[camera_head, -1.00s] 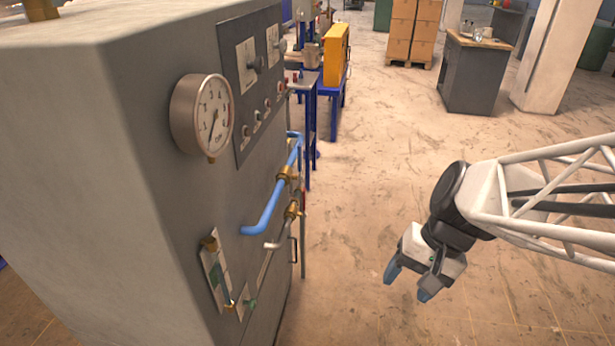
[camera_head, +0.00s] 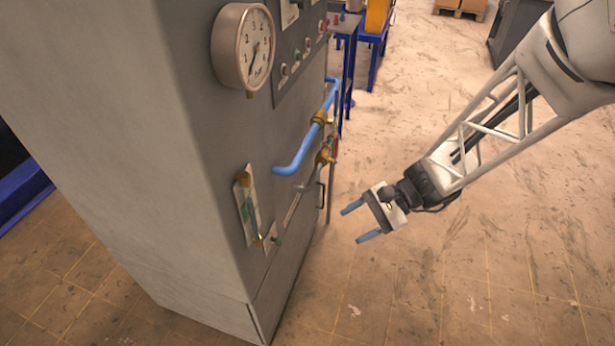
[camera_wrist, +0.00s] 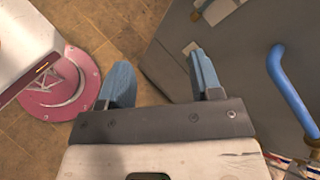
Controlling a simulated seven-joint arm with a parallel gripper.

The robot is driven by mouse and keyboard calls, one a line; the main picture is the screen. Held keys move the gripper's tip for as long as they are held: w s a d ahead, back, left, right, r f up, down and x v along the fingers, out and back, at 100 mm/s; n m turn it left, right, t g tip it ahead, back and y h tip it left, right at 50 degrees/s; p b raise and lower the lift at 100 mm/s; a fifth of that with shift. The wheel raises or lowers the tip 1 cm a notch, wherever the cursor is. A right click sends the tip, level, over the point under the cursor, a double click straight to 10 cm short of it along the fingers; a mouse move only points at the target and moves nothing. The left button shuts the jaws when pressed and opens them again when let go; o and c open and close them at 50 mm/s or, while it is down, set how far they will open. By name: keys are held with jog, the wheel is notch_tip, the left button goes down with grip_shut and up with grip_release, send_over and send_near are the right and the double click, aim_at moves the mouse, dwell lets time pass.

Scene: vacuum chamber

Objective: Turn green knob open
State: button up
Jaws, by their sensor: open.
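The small green knob (camera_head: 277,240) sits on a small pale plate low on the front of the grey cabinet (camera_head: 215,130). It is tiny in the head view, so its turn position cannot be told. My gripper (camera_head: 358,222) is open and empty, its blue fingers pointing left toward the cabinet front. It is to the right of the knob and apart from it. In the wrist view, both fingers (camera_wrist: 160,78) are spread with nothing between them. No green knob can be made out there; the cabinet face (camera_wrist: 245,65) fills the right side.
A blue pipe (camera_head: 303,150) with a brass fitting (camera_head: 319,117) juts from the cabinet above the knob. A round gauge (camera_head: 243,47) is higher up. A tall pale plate (camera_head: 247,205) is left of the knob.

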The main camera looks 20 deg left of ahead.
jog(key=w+a+f+m+y, duration=0.4)
jog(key=a+f+m+y, duration=0.2)
jog(key=a+f, duration=0.5)
jog(key=m+t+y, duration=0.2)
jog(key=m+t, duration=0.4)
send_near(282, 242)
jog(key=a+r, duration=0.1)
jog(key=a, duration=0.2)
jog(key=shift+s+f+m+t, duration=0.15)
jog(key=shift+f+m+t, duration=0.2)
jog(key=shift+f, duration=0.2)
jog(key=shift+a, duration=0.15)
jog(key=shift+a, duration=3.7)
jog(key=c, duration=0.9)
